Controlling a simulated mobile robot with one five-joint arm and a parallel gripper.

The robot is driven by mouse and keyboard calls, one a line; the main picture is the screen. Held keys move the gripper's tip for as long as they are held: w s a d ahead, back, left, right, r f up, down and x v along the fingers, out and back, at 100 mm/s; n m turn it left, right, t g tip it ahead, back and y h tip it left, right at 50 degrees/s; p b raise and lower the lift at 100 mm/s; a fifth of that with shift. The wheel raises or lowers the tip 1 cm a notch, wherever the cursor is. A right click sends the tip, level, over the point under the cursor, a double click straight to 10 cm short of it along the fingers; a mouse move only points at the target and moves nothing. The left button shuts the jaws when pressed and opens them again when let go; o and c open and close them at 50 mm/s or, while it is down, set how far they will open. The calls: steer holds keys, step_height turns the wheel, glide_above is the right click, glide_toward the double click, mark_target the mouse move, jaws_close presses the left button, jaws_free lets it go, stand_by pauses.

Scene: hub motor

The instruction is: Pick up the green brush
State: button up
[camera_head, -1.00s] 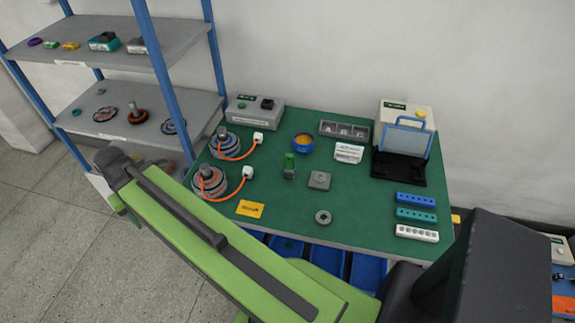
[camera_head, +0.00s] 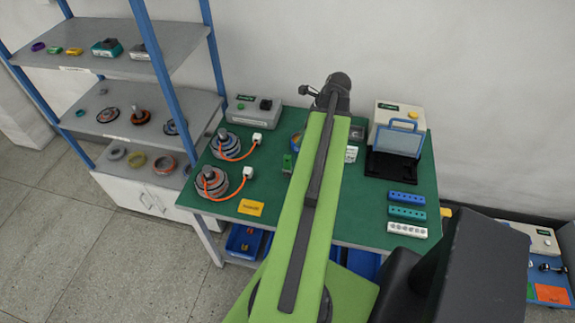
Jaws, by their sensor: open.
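The small green upright thing that appears to be the green brush (camera_head: 288,161) stands on the green table (camera_head: 345,226) near its middle, just left of my arm. Its lower part is small and dark, so its exact shape is hard to tell. My green arm link reaches across the table and ends in a dark joint above the back edge. My gripper cannot be made out; it is out of sight or hidden behind the arm.
Two round motors (camera_head: 211,182) with orange cables stand on the left of the table. A yellow card (camera_head: 251,207) lies at the front. A shelf (camera_head: 150,108) stands left.

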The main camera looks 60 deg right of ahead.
mark_target(288, 156)
steer(key=b+x, duration=1.1)
steer(key=x, duration=0.1)
steer(key=shift+s+f, duration=0.1)
steer(key=shift+f, duration=0.15)
steer(key=b+x, duration=0.5)
steer(key=shift+a+f, duration=0.15)
steer(key=shift+f, duration=0.05)
steer(key=shift+r, duration=0.2)
jaws_close()
